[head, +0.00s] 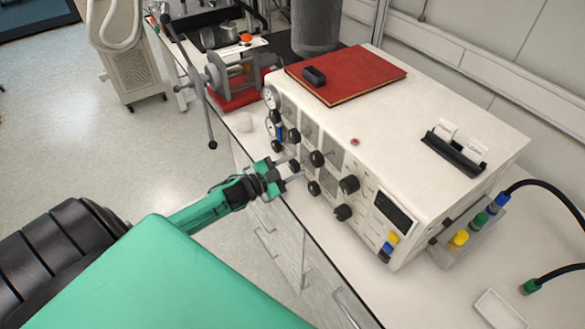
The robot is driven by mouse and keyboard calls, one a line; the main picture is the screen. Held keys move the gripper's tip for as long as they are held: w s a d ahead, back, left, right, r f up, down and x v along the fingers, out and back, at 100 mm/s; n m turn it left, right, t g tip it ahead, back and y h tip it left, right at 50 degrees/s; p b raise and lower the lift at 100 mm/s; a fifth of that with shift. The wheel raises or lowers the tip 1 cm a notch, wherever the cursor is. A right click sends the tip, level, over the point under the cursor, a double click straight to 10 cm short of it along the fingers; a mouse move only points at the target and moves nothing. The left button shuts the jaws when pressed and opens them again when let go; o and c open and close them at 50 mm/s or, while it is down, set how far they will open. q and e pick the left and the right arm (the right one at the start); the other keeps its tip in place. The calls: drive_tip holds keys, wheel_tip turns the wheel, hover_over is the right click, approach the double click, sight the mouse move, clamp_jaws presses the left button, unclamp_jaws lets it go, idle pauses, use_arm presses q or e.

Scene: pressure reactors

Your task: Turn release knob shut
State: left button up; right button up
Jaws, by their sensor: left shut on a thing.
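A white reactor control box (440,120) stands on the bench, its front carrying several black knobs, gauges and clear windows. My left gripper (291,172) reaches in from the left at the lower left part of this front. It is shut on a small black knob (294,165), partly hidden by the fingers. I take this to be the release knob; its label is too small to read, and its turn angle cannot be told. Other black knobs sit close by, one to the upper right (317,158) and one to the lower right (314,187). My right gripper is not in view.
A red book (350,73) with a small black object lies on the box, along with a black card holder (455,152). A clamp-like device with a long lever (208,115) stands to the left. Cables with coloured plugs (480,222) are at right. Open floor lies left of the bench.

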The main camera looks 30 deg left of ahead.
use_arm(q)
drive_tip(key=m+b, duration=0.1)
drive_tip(key=m, duration=0.3)
drive_tip(key=shift+f+m, duration=0.1)
drive_tip(key=shift+m, duration=0.2)
drive_tip(key=m+b, duration=0.2)
drive_tip(key=m, duration=0.1)
drive_tip(key=shift+m, duration=0.4)
drive_tip(key=m+b, duration=0.2)
drive_tip(key=m, duration=0.2)
drive_tip(key=shift+m+b, duration=1.05)
drive_tip(key=shift+m, duration=1.05)
drive_tip(key=o, duration=1)
drive_tip(key=shift+c, duration=0.2)
